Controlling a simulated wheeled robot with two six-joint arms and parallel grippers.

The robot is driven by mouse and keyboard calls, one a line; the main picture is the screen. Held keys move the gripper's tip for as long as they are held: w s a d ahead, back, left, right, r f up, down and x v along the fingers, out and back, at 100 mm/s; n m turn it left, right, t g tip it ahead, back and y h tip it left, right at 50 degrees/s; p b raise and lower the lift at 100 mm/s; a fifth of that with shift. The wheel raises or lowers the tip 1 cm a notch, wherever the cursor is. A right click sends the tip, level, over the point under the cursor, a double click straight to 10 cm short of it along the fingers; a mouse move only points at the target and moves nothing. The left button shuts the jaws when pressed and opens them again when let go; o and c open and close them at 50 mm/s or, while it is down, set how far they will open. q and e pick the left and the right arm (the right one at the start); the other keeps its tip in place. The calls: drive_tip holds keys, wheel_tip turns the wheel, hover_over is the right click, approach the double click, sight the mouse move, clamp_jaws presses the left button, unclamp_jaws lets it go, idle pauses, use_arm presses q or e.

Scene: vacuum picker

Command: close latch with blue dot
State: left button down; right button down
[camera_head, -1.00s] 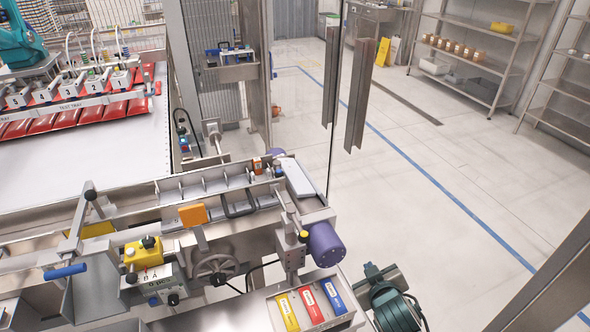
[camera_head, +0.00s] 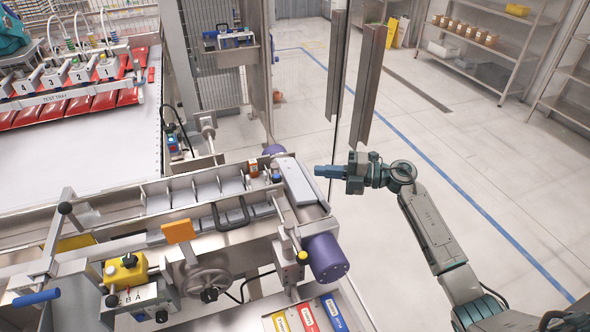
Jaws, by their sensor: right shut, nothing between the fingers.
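My right gripper (camera_head: 327,171) comes in from the right and points left. Its fingers are together and empty. It shows just right of the grey end plate (camera_head: 298,182) of the conveyor, in front of the clear panel's lower edge. I cannot tell any gap in depth. No latch with a blue dot can be made out for certain. A small blue spot (camera_head: 276,177) shows beside an orange block (camera_head: 253,168) at the conveyor's far end, but it is too small to identify. A lever with a yellow knob (camera_head: 303,258) stands at the conveyor's near corner. My left gripper is not in view.
A purple motor drum (camera_head: 325,258) sticks out below the end plate. A handwheel (camera_head: 208,284), an orange plate (camera_head: 178,231) and a yellow control box (camera_head: 126,270) are on the near side. A blue-gripped bar (camera_head: 37,298) is at far left. Open floor lies right.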

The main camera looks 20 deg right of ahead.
sight(276, 175)
drive_tip(key=shift+w+d+f+n+g, duration=0.25)
drive_tip(key=shift+d+f+n+g, duration=0.25)
drive_tip(key=shift+g, duration=0.2)
drive_tip(key=shift+d+f+g+h, duration=0.2)
drive_tip(key=shift+d+g+h, duration=0.25)
drive_tip(key=shift+g, duration=0.15)
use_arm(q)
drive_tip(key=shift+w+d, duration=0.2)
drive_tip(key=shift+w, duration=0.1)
use_arm(e)
drive_tip(key=shift+s+r, duration=0.1)
drive_tip(key=shift+s, duration=0.1)
drive_tip(key=shift+a+n, duration=0.1)
drive_tip(key=shift+n, duration=0.2)
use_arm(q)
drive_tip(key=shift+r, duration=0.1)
use_arm(e)
drive_tip(key=shift+w, duration=0.1)
